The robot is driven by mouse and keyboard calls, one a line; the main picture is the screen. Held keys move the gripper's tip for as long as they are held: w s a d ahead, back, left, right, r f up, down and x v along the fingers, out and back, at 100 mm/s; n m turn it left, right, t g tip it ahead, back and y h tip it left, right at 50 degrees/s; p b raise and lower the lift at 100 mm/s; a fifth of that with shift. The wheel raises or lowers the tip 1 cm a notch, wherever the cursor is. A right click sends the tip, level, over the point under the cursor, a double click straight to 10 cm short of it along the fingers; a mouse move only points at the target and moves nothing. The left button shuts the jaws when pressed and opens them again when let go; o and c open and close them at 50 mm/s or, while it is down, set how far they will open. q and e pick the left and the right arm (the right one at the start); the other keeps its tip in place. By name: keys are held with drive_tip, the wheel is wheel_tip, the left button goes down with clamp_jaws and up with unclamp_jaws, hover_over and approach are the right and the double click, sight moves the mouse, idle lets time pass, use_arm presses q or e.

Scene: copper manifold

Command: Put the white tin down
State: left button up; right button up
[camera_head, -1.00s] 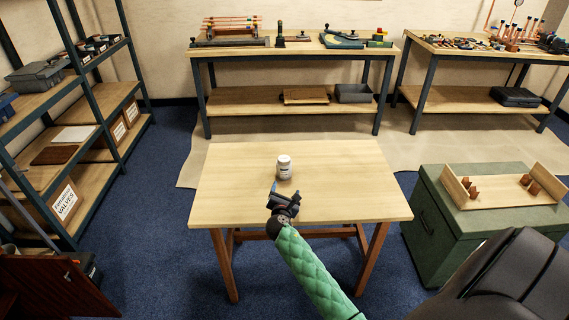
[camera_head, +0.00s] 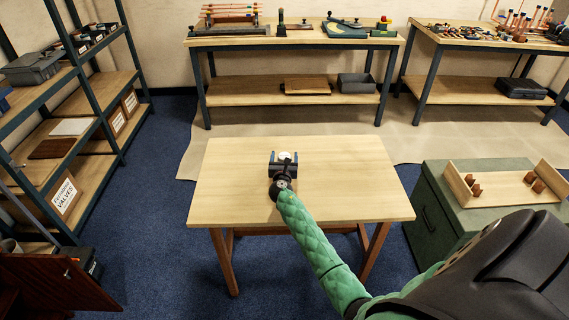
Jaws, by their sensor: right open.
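The white tin (camera_head: 285,157) is on or just above the small wooden table (camera_head: 345,185), left of its middle. Only its pale top shows; my right gripper hides the rest. My right gripper (camera_head: 285,163) is open, with its jaws spread to either side of the tin. Whether the jaws touch the tin cannot be seen. My right arm, in a green quilted sleeve, reaches in from the lower right. My left gripper is not in view.
The rest of the small table is bare. A green chest (camera_head: 440,208) with a wooden tray (camera_head: 508,196) stands at the right. Workbenches with tools stand at the back, and a shelf rack (camera_head: 90,90) stands at the left.

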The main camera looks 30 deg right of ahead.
drive_tip(key=shift+r+x, duration=0.2)
drive_tip(key=shift+x, duration=0.65)
drive_tip(key=shift+w+d+f, duration=0.2)
drive_tip(key=c, duration=1.1)
drive_tip(key=shift+r, duration=0.1)
drive_tip(key=shift+c, duration=0.7)
drive_tip(key=shift+r, duration=0.1)
